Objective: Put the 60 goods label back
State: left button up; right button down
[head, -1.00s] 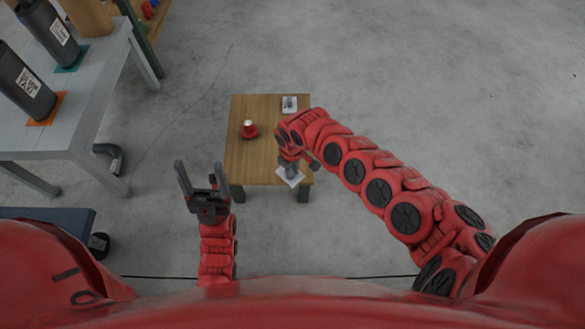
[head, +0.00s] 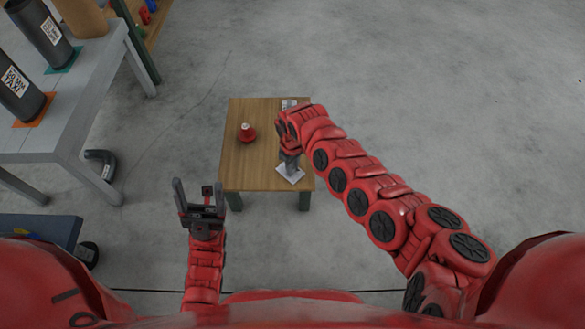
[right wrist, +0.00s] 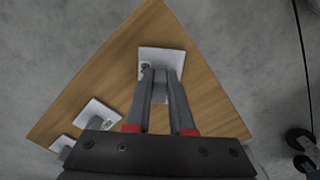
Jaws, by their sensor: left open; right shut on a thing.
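A white label card (head: 290,174) is at the front right corner of the small wooden table (head: 250,172). It also shows in the right wrist view (right wrist: 150,54), with a dark mark near one corner; its print is unreadable. My right gripper (head: 289,166) points down and is shut on this label; its fingers (right wrist: 161,78) cover part of it. I cannot tell whether the card touches the tabletop. My left gripper (head: 199,192) is open and empty, left of the table's front left corner.
Another white label (head: 289,104) lies at the table's back; the right wrist view shows two more cards (right wrist: 98,113). A red object (head: 247,133) stands on the table. A grey bench (head: 75,115) at left holds dark mufflers (head: 18,95). A bent pipe (head: 103,170) lies on the floor.

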jog(key=shift+f, duration=0.15)
jog(key=c, duration=0.8)
grip_release()
